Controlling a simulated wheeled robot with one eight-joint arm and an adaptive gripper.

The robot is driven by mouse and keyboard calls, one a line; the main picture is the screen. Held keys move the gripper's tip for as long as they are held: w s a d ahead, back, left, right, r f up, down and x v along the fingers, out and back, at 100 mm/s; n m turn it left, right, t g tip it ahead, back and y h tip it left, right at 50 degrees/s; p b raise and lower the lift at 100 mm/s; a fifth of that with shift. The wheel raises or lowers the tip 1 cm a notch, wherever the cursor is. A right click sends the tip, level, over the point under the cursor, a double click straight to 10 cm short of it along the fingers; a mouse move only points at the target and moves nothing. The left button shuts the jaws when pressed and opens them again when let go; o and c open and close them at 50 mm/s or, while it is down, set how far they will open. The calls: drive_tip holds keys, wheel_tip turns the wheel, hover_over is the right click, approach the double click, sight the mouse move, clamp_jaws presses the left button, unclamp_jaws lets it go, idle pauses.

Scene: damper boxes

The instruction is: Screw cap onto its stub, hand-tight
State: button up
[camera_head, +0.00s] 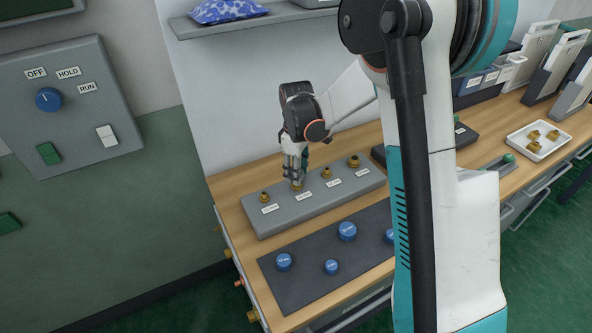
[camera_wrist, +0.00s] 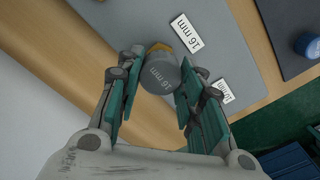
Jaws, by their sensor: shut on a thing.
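My gripper (camera_head: 295,172) points down over the second stub from the left on the grey block. In the wrist view, my gripper (camera_wrist: 158,88) is shut on a grey round cap (camera_wrist: 163,74) with 16 mm written on its top. A brass stub (camera_wrist: 160,48) shows just past the cap's edge, beside a white 16 mm label (camera_wrist: 187,33). The brass of this stub (camera_head: 297,185) also shows below my fingertips in the head view. The cap is at the stub, but how far it sits on the thread is hidden.
The grey block (camera_head: 285,219) carries other brass stubs (camera_head: 326,172) with labels. Blue caps (camera_head: 284,262) stand on a dark mat (camera_head: 306,288) in front. A white tray (camera_head: 515,143) with brass parts is at the right. A shelf (camera_head: 275,17) hangs above.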

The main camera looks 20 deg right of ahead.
drive_tip(key=shift+f+b, duration=1.3)
drive_tip(key=shift+f, duration=0.05)
idle(2.3)
idle(0.4)
drive_tip(key=o, duration=0.9)
drive_tip(key=shift+o, duration=0.2)
drive_tip(key=c, duration=0.3)
